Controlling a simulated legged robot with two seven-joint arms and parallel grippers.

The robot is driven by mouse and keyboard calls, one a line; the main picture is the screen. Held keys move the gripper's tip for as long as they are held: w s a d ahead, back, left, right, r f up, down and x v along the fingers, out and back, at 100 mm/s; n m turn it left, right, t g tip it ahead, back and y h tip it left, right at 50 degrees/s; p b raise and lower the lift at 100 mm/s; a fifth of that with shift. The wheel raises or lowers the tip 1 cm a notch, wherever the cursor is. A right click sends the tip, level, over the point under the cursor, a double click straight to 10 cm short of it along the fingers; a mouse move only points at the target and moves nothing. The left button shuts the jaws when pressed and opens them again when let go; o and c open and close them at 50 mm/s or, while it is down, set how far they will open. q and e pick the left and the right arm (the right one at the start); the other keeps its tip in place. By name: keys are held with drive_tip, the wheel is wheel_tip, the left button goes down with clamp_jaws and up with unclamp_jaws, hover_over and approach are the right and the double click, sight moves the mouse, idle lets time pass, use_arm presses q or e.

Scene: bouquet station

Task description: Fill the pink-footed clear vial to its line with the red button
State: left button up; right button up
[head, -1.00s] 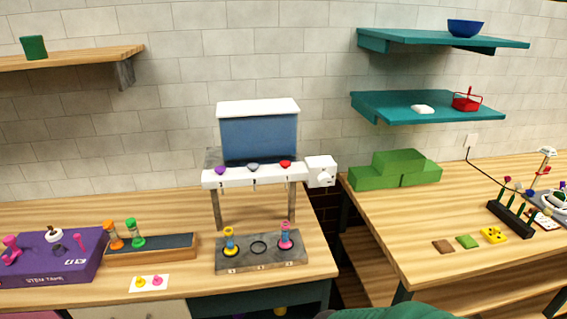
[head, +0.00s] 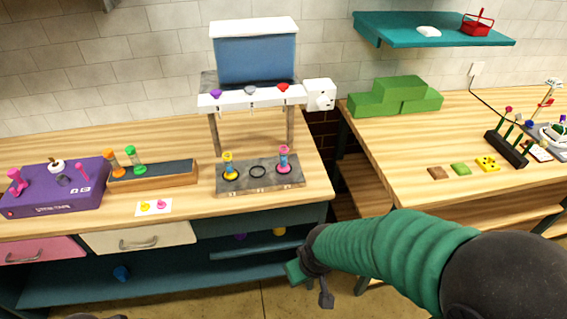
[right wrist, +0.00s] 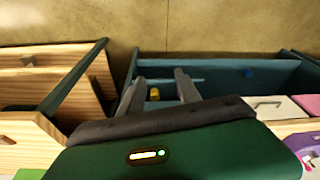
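The pink-footed clear vial (head: 284,160) stands upright at the right-hand ring of the grey stone tray (head: 262,188), under the dispenser. Its fill level is too small to read. The red button (head: 283,87) is the rightmost of three on the white bar below the blue tank (head: 256,58). My right gripper (head: 310,286) is low in front of the bench, well below and apart from the vial. In the right wrist view the right gripper (right wrist: 158,84) has its fingers spread with nothing between them. My left gripper is not seen.
A yellow-footed vial (head: 229,168) stands at the tray's left ring; the middle ring is empty. A wooden rack (head: 152,175) with orange and green vials and a purple box (head: 55,192) are to the left. Green blocks (head: 395,95) sit on the right bench. A gap separates the benches.

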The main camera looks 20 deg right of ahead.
clamp_jaws()
drive_tip(key=shift+r, duration=0.1)
idle(1.3)
